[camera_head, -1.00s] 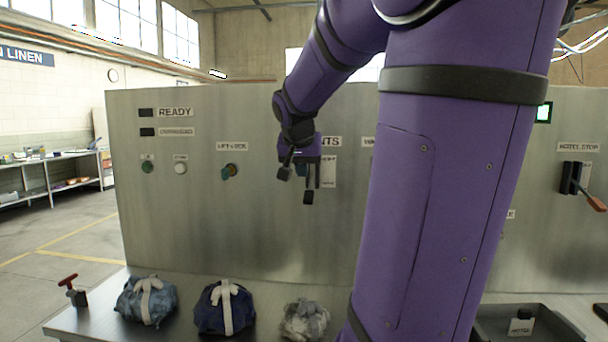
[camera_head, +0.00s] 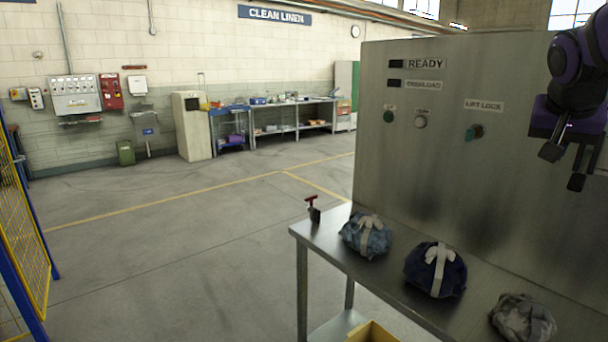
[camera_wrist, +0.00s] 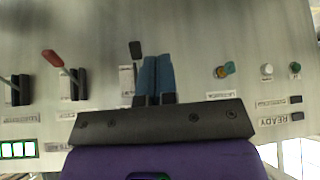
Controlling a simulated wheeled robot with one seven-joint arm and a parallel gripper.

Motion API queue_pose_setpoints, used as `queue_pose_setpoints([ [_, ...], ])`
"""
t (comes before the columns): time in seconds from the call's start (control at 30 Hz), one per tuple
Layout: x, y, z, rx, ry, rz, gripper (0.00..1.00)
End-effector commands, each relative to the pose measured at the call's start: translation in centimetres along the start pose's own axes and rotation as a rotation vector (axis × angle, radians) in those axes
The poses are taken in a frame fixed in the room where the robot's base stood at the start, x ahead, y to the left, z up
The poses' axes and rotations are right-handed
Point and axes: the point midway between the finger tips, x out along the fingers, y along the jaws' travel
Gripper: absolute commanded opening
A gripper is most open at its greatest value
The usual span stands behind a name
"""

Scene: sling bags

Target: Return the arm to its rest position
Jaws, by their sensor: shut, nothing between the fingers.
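My purple arm with black joints enters the camera_head view at the right edge. My gripper (camera_head: 564,167) hangs in front of the metal panel (camera_head: 428,150), to the right of the LIFT LOCK label (camera_head: 484,105). In the wrist view my gripper (camera_wrist: 155,80) shows its two fingers side by side, shut and empty, pointing across the panel's controls. Most of the arm is outside the camera_head view.
The steel table (camera_head: 326,242) carries a light-blue bag (camera_head: 352,237), a dark-blue bag (camera_head: 420,270) and a grey bag (camera_head: 510,318) below the gripper. A red-handled lever (camera_wrist: 53,58) juts from the panel. Open floor (camera_head: 200,250) lies left, with a yellow fence (camera_head: 22,220) at the edge.

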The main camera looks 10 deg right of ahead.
Motion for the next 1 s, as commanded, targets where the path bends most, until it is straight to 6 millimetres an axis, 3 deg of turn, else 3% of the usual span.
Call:
queue_pose_setpoints([
  [0.1, -2.6, -3.6, 5.7, -0.178, -0.031, -0.112, 0.0],
  [0.2, -4.5, -5.6, 10.6, -0.33, -0.057, -0.203, 0.0],
  [0.4, -7.0, -7.0, 19.2, -0.597, -0.093, -0.358, 0.0],
  [0.5, -7.5, -7.1, 21.9, -0.687, -0.104, -0.407, 0.0],
  [0.7, -7.9, -7.0, 24.0, -0.755, -0.112, -0.446, 0.0],
  [1.0, -7.9, -7.0, 23.9, -0.754, -0.112, -0.445, 0.0],
])
